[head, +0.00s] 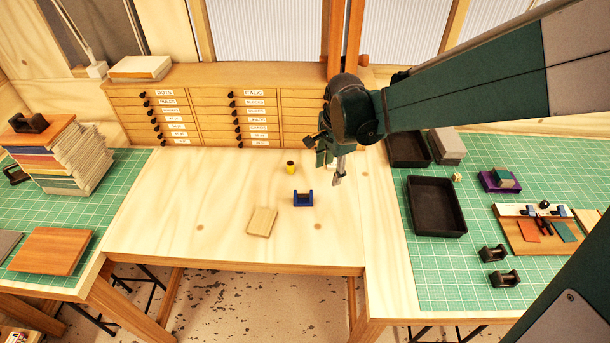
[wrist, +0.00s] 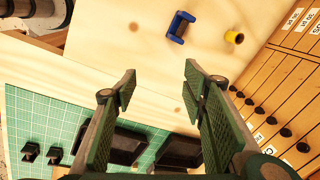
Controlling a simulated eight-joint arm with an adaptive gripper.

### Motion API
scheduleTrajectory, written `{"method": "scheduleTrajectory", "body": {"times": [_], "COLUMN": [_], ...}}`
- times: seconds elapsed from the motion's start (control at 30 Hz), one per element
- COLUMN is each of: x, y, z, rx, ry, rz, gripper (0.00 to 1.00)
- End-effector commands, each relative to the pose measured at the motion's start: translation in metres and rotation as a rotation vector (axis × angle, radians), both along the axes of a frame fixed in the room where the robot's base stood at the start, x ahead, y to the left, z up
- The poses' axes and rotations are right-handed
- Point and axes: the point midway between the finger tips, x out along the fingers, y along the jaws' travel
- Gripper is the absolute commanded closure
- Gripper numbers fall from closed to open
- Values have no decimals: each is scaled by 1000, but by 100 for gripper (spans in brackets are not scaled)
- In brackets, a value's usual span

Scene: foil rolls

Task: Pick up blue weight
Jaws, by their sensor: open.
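The blue weight (head: 303,198) is a small blue piece with two raised ends and a dark middle. It stands on the bare wooden table. It also shows near the top of the wrist view (wrist: 180,27). My gripper (head: 337,181) hangs to the right of the blue weight in the head view, apart from it. In the wrist view my gripper (wrist: 160,76) has its two green-padded fingers spread wide, with only table between them. The blue weight lies beyond the fingertips there, fully uncovered.
A small yellow roll (head: 291,168) stands behind the blue weight, and a flat wooden block (head: 262,222) lies in front to the left. Labelled drawers (head: 215,112) close off the back. Black trays (head: 436,206) sit on the right green mat. Bare table surrounds the weight.

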Motion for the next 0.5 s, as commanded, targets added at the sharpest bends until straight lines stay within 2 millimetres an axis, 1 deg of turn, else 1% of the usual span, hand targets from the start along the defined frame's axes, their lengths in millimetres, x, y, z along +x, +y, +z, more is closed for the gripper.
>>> {"method": "scheduleTrajectory", "body": {"times": [0.03,0.2,0.5], "x": [6,19,39], "y": [6,25,58], "z": [-6,-29,-73], "rx": [2,8,6], "ry": [9,48,111], "rz": [-19,-105,-256], "gripper": [57,57,57]}}
